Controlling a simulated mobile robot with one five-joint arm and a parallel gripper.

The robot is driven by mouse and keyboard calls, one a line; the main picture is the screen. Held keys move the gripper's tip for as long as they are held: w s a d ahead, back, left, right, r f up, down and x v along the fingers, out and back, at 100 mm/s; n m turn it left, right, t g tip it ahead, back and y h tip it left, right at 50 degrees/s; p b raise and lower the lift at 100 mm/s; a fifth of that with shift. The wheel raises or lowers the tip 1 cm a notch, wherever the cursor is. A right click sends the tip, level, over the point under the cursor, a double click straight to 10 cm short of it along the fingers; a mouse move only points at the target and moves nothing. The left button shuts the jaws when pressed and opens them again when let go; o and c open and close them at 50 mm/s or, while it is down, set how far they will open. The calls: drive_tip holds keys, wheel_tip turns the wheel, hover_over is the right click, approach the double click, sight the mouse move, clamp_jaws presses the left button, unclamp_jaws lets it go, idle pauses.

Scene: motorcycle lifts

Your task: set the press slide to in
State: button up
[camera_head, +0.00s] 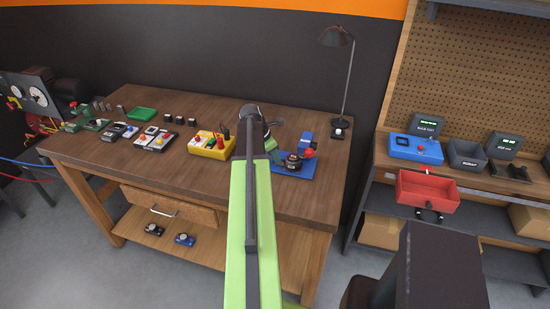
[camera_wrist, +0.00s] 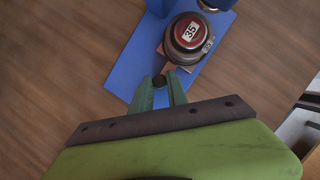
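The press (camera_head: 293,165) stands near the right end of the wooden workbench, with a blue base, a blue column and a red ball. In the wrist view its blue base plate (camera_wrist: 205,75) runs diagonally. A round dark piece with a red top marked 35 (camera_wrist: 187,32) sits on the brownish press slide (camera_wrist: 178,58). A small dark knob (camera_wrist: 159,81) is at the slide's near end. My gripper (camera_wrist: 160,78) has its green fingertips on either side of this knob, parted. Whether they touch it is unclear. In the head view my arm partly hides the press's left side.
A yellow control box (camera_head: 211,145) stands left of my arm, with several small devices farther left. A desk lamp (camera_head: 337,75) stands behind the press. A red bin (camera_head: 426,191) and a blue device (camera_head: 416,149) are at the shelf on the right. The front of the bench is clear.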

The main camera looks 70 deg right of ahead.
clamp_jaws()
idle(1.0)
drive_tip(key=shift+a, duration=0.1)
